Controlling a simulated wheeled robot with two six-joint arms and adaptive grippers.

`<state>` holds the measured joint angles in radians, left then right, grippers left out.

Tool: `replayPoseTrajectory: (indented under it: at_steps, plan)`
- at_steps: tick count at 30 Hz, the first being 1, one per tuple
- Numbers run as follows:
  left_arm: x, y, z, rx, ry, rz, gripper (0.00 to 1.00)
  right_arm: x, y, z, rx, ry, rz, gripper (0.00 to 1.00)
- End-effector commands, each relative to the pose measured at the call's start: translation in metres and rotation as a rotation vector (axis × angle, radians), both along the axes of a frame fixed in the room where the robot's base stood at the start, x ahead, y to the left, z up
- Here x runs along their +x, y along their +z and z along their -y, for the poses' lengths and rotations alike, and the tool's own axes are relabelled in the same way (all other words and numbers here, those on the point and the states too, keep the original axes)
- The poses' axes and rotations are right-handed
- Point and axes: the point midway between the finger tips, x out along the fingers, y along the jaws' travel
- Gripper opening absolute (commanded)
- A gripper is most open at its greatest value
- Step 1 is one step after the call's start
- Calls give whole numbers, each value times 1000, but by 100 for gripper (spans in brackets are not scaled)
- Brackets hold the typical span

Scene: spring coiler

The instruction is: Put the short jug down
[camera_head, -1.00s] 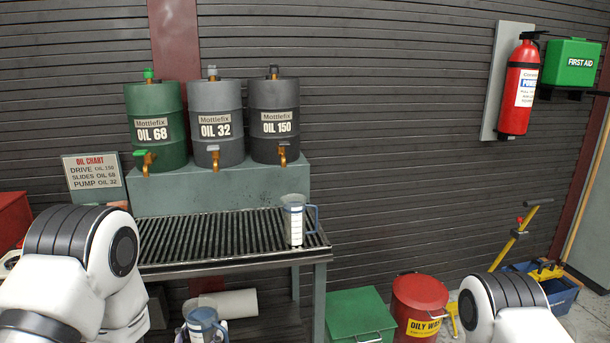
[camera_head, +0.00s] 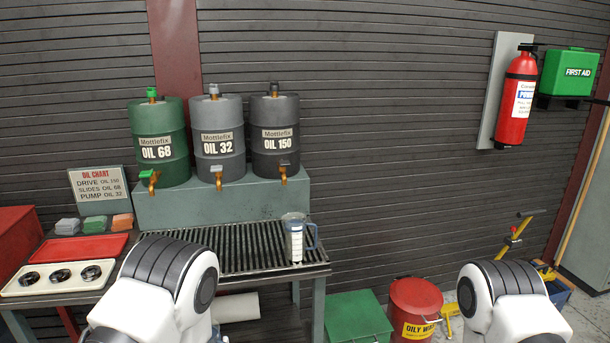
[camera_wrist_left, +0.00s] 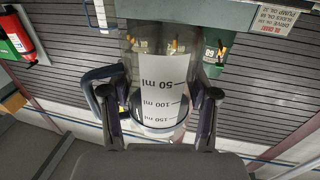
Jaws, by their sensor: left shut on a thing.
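The short jug (camera_wrist_left: 160,75), clear with a white scale label and a blue handle (camera_wrist_left: 92,90), is in the left wrist view. My left gripper (camera_wrist_left: 158,96) is shut on it, one finger on each side of its body. The wrist picture is turned over, so the jug's tilt is hard to judge. In the head view the held jug is hidden or below the picture, behind my left arm. A taller jug (camera_head: 294,240) with a blue handle stands upright on the slatted rack (camera_head: 235,248). My right gripper is out of view.
The green drum (camera_head: 158,140), grey drum (camera_head: 217,140) and dark drum (camera_head: 274,135) with taps stand on a raised block behind the rack. A red tray (camera_head: 75,249) and a cream tray (camera_head: 60,278) lie to the left. The rack's middle looks bare.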

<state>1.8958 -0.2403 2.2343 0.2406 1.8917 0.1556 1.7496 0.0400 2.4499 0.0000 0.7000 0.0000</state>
Motion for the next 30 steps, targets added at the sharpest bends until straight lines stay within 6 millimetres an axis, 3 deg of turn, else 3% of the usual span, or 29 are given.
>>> replayPoseTrajectory:
  at_steps: [10,17,20,24,28,30]
  plan:
    - [0,-5,0,0,2,-1,13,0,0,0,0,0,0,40]
    - [11,-45,-6,-2,7,0,13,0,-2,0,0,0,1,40]
    - [32,-59,-23,-2,34,5,13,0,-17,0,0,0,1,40]
    - [68,-59,-54,-3,83,9,13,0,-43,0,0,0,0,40]
    - [105,-42,-96,-4,145,14,13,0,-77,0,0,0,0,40]
    - [122,-24,-121,-7,185,16,13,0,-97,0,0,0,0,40]
